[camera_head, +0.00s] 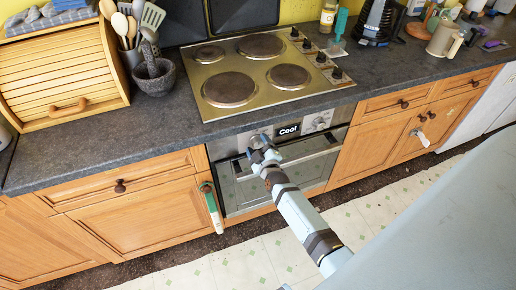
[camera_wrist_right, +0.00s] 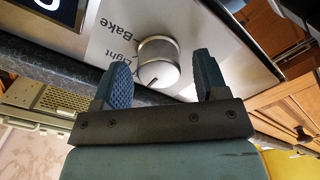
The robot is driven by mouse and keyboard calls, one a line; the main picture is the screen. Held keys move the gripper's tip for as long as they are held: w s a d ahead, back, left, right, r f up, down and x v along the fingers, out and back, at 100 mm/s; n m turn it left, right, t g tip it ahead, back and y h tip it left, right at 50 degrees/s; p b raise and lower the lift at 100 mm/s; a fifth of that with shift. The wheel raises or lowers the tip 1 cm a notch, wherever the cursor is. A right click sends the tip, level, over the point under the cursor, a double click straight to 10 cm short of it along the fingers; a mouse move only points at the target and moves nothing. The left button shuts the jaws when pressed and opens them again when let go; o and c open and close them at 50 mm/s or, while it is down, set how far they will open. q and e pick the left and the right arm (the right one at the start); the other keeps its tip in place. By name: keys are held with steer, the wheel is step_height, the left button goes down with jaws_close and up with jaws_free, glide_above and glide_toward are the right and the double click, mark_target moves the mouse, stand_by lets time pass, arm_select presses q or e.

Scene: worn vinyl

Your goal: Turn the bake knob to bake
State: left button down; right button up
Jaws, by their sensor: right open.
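The oven (camera_head: 285,175) is built in below the hob, with a display reading "Cool" (camera_head: 288,130) on its front panel. In the wrist view a round silver knob (camera_wrist_right: 158,58) sits on the panel, with the words "Bake" and "Light" printed beside it. A dark mark on the knob's face points toward the lower part of the picture, away from the words. My right gripper (camera_head: 264,146) is at the left part of the panel and hides it in the head view. It is open, its fingers (camera_wrist_right: 163,72) on either side of the knob, with gaps visible. My left gripper is out of view.
A second control (camera_head: 318,122) is right of the display. The oven door handle (camera_head: 290,160) runs just below the panel. The hob (camera_head: 262,70) is above, with its own black knobs. A green-and-white cloth (camera_head: 211,207) hangs left of the oven. Wooden cupboards flank it.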

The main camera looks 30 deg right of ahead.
steer(key=shift+w, duration=0.15)
steer(key=shift+c, duration=0.5)
steer(key=c, duration=0.8)
steer(key=shift+c, duration=0.2)
